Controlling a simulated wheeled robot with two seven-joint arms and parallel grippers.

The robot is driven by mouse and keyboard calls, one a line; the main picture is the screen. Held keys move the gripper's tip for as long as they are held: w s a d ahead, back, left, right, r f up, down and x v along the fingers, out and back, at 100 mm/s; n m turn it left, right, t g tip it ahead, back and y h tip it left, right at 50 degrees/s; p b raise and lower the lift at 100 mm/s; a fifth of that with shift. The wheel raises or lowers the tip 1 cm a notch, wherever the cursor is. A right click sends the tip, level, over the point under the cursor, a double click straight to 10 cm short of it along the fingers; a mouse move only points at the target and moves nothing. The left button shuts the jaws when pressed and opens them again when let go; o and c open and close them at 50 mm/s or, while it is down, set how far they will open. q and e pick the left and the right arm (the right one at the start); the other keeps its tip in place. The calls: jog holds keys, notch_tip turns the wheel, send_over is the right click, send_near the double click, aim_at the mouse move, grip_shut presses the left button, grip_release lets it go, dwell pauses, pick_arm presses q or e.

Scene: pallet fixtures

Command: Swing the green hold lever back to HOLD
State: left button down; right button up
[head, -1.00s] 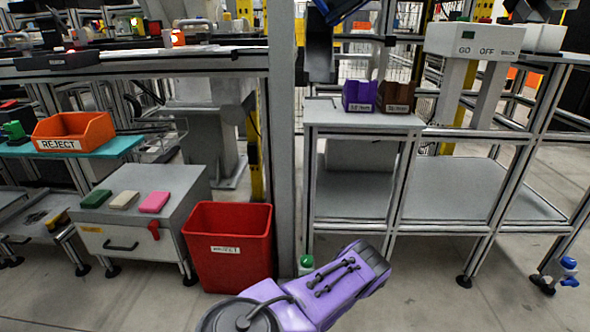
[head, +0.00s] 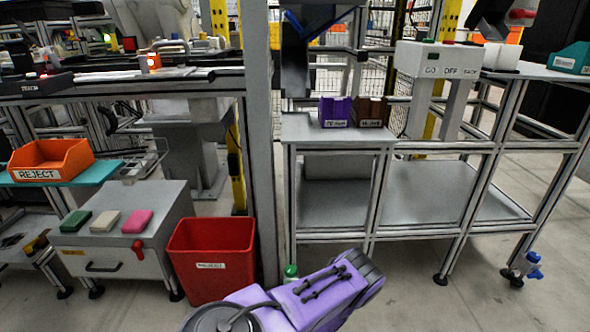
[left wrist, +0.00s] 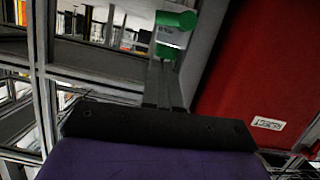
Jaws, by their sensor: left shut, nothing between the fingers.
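The green hold lever (head: 291,271) shows as a small green knob at the foot of the grey post, just right of the red bin; my purple left arm covers what is below it. In the left wrist view the green lever (left wrist: 174,34) has a round knob and a pale label band. My left gripper (left wrist: 166,62) is shut and empty, its fingertips close to the lever's lower end. I cannot tell whether they touch. In the head view my arm hides the left gripper. The right gripper is out of view. The HOLD marking cannot be made out.
The red bin (head: 212,262) stands close left of the lever and the grey post (head: 262,150) right behind it. A grey cabinet (head: 120,225) with coloured blocks is farther left. A grey shelf frame (head: 335,205) stands at right. Open floor lies at front right.

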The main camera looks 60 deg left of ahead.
pick_arm(q)
jog(key=p+v, duration=0.1)
jog(key=v, duration=0.4)
jog(key=shift+s+a+f, duration=0.1)
jog(key=shift+s, duration=0.1)
dwell(0.3)
